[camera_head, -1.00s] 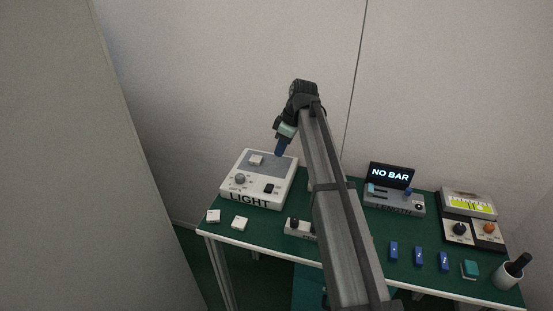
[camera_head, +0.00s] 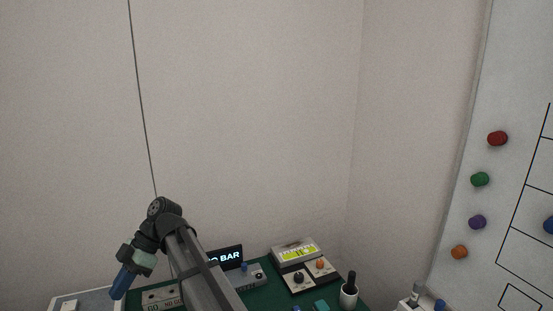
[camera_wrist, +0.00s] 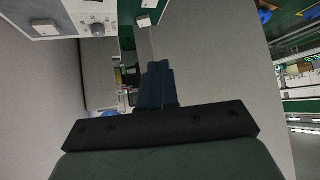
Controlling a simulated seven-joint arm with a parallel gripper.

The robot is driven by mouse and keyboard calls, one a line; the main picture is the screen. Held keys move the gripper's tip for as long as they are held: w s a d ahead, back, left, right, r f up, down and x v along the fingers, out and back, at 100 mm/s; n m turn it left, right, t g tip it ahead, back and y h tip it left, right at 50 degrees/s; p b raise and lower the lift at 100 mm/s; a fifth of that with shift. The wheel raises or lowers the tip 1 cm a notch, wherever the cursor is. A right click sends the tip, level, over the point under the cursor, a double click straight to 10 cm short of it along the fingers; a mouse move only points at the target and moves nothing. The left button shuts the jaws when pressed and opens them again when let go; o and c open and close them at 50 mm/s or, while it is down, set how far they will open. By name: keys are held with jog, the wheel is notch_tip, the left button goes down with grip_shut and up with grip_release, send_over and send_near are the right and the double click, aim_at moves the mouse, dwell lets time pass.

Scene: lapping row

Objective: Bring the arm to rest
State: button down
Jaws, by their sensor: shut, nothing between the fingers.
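My gripper (camera_head: 119,291) hangs over the left part of the bench in the head view, its blue fingers pointing down and left. In the wrist view the two fingers (camera_wrist: 158,85) are together with nothing between them. The gripper is above the bench and apart from the light box (camera_head: 92,298), which is cut off at the lower left of the head view. My arm runs from the lower middle up to the wrist and hides part of the bench.
A black display reading "BAR" (camera_head: 226,257) stands behind a grey device. To its right are a panel with knobs (camera_head: 299,278) and a white cup (camera_head: 349,294) holding a dark-handled thing. A whiteboard with coloured magnets (camera_head: 497,138) is at the far right.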

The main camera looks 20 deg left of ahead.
jog(key=w+d+f+m, duration=0.2)
jog(key=d+f+m, duration=0.7)
jog(key=d+f, duration=1.4)
jog(key=w+d+f+m, duration=0.2)
jog(key=d+f+m, duration=0.6)
jog(key=d+f, duration=1.5)
jog(key=s+d+f+m+h, duration=0.1)
jog(key=s+d+f+m, duration=0.2)
jog(key=d, duration=0.5)
jog(key=s+d+f+m+t+h, duration=0.1)
jog(key=s+d+f+m, duration=0.3)
jog(key=d, duration=0.5)
jog(key=s+d+f+m+t, duration=0.1)
jog(key=s+d+f+m, duration=0.3)
jog(key=d, duration=0.5)
notch_tip(320, 180, down, 2)
jog(key=m, duration=0.3)
jog(key=shift+s+m+h, duration=0.25)
jog(key=shift+m+h, duration=0.05)
jog(key=shift+h, duration=0.1)
jog(key=shift+f, duration=0.1)
